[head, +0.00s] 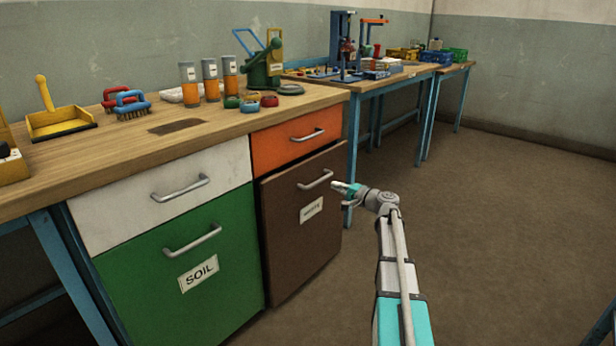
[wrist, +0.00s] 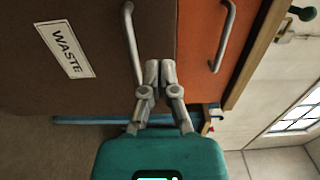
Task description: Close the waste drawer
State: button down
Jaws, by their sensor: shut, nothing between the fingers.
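The waste drawer (head: 290,240) has a brown front with a grey bar handle (head: 316,180) and a white label. Its front stands out a little from the orange drawer above it, so it is slightly open. In the wrist view the brown front (wrist: 110,50) fills the upper left, with the label (wrist: 65,50) reading WASTE. My gripper (head: 335,186) is shut and empty, close to the right end of the handle. In the wrist view my fingertips (wrist: 160,72) are near the handle (wrist: 132,45); I cannot tell whether they touch the drawer front.
The orange drawer (head: 290,140) above looks shut. The white drawer (head: 160,200) and the green SOIL drawer (head: 180,270) stand to the left. The wooden bench top (head: 200,130) carries brushes, jars and a dustpan. The floor (head: 480,230) to the right is clear.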

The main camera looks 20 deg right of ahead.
aim_at(301, 172)
jog(key=shift+w, duration=0.1)
jog(key=x, duration=1.3)
jog(key=shift+w+a, duration=0.2)
jog(key=shift+w, duration=0.15)
